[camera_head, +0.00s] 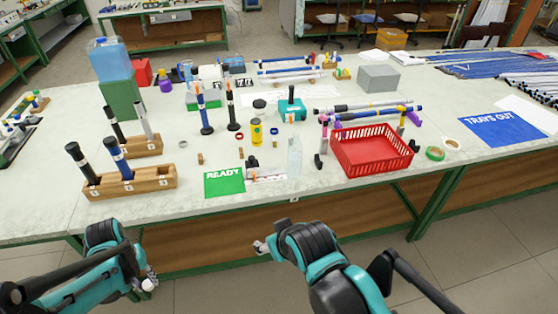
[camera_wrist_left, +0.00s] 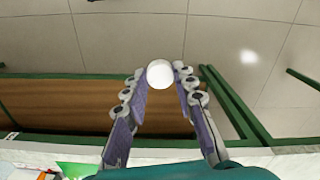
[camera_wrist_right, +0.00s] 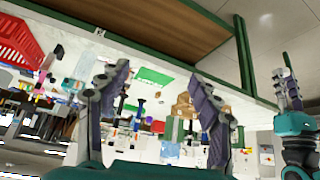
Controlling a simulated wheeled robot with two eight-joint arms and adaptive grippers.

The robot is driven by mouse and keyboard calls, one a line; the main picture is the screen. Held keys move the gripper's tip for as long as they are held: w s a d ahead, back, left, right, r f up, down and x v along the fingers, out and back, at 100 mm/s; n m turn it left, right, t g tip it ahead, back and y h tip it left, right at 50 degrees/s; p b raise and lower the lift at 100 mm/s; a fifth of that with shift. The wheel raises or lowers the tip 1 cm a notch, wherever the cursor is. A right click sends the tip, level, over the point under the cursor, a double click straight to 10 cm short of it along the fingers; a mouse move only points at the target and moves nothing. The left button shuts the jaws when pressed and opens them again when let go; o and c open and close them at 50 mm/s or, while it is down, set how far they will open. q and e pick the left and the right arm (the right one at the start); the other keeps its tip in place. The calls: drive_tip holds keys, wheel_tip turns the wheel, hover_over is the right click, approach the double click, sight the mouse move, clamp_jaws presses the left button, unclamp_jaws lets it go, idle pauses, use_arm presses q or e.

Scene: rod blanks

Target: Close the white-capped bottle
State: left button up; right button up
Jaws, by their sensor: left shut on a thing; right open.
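A clear, upright bottle (camera_head: 294,160) stands near the front edge of the table, right of the green READY card; its neck looks bare. It also shows in the right wrist view (camera_wrist_right: 83,67). My left gripper (camera_wrist_left: 160,72) is shut on a round white cap (camera_wrist_left: 160,77), in front of and below the table edge. The cap also shows small in the head view (camera_head: 149,284), well away from the bottle. My right gripper (camera_wrist_right: 160,73) is open and empty, in front of the table edge; its fingers are mostly hidden in the head view.
A red basket (camera_head: 372,153) stands just right of the bottle. The READY card (camera_head: 224,182) and a small white rack (camera_head: 266,174) lie left of it. Wooden blocks with upright rods (camera_head: 130,181) stand at the left. The table's front strip is mostly clear.

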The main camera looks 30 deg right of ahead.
drive_tip(key=w+d+f+n+h+b, duration=0.1)
drive_tip(key=w+d+n+h, duration=0.4)
drive_tip(key=w, duration=0.4)
drive_tip(key=w+d+f+n+h, duration=0.2)
drive_tip(key=w+d+n, duration=0.35)
drive_tip(key=w, duration=0.25)
drive_tip(key=w+d+f+n+h+b, duration=0.1)
drive_tip(key=w+d+n+h, duration=0.4)
drive_tip(key=w, duration=0.4)
drive_tip(key=n+t+h+b, duration=0.1)
drive_tip(key=n+t+h, duration=0.15)
drive_tip(key=n, duration=0.65)
approach(293, 155)
use_arm(q)
drive_tip(key=s+d+f+n, duration=0.1)
drive_tip(key=s+d+n, duration=0.1)
drive_tip(key=d, duration=0.6)
drive_tip(key=s+d+f+n, duration=0.1)
drive_tip(key=s+d+n, duration=0.2)
drive_tip(key=d, duration=0.6)
drive_tip(key=shift+s+d+f, duration=0.3)
drive_tip(key=shift+s, duration=0.35)
use_arm(e)
drive_tip(key=shift+w+d+f+g+h, duration=0.1)
drive_tip(key=shift+w+d+g+h, duration=0.2)
drive_tip(key=shift+w+h, duration=0.1)
